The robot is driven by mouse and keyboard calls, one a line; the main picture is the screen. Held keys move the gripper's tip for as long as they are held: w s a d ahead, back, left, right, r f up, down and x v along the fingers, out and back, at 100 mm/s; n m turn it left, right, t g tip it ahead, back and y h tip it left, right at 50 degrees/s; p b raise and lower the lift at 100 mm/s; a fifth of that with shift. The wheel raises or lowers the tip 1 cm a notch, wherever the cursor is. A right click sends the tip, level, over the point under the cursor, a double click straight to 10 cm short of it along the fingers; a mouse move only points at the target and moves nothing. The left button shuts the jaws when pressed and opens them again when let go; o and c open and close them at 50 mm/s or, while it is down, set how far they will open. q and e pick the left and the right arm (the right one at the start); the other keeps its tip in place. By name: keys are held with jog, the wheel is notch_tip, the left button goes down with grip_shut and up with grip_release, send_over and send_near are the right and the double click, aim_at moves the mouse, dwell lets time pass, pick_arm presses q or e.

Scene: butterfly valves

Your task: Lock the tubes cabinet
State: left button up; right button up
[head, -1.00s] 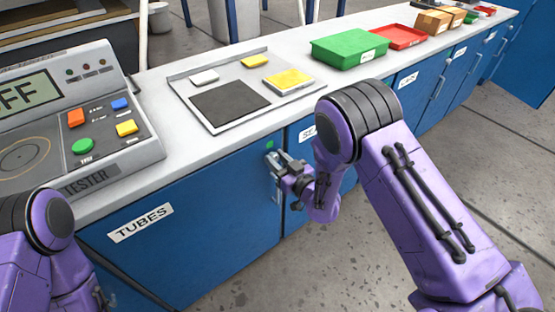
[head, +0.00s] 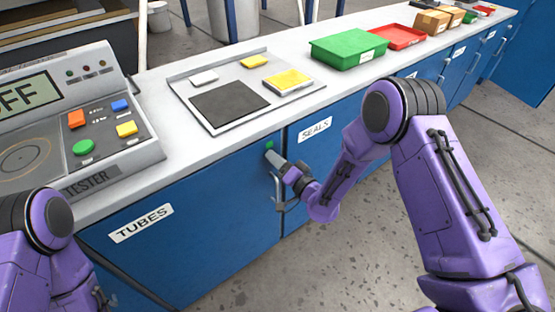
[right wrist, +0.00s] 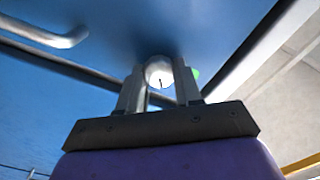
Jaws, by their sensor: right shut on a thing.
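The blue tubes cabinet (head: 190,245) stands under the counter, and its door looks closed. It bears a white TUBES label (head: 140,223). My right gripper (head: 271,157) is at the door's upper right corner, just above the metal door handle (head: 278,192). In the right wrist view my right gripper (right wrist: 160,82) has its fingers on both sides of a round silver lock knob (right wrist: 159,70) with a dark mark, and is shut on it. A green light (head: 269,145) shows right beside the fingertips. My left arm shows at the lower left; its gripper is out of view.
The SEALS cabinet (head: 318,150) adjoins on the right. On the counter are a tester (head: 75,120), a grey tray (head: 215,122), a green box (head: 348,48) and a red tray (head: 400,37). The floor in front is free.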

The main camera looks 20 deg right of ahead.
jog(key=m, duration=0.3)
jog(key=shift+d+m, duration=0.1)
jog(key=shift+m, duration=0.3)
jog(key=shift+f+m, duration=0.1)
jog(key=shift+m, duration=1.7)
jog(key=o, duration=1)
jog(key=shift+o, duration=0.2)
jog(key=b+v, duration=0.2)
jog(key=v, duration=0.8)
jog(key=shift+s, duration=0.25)
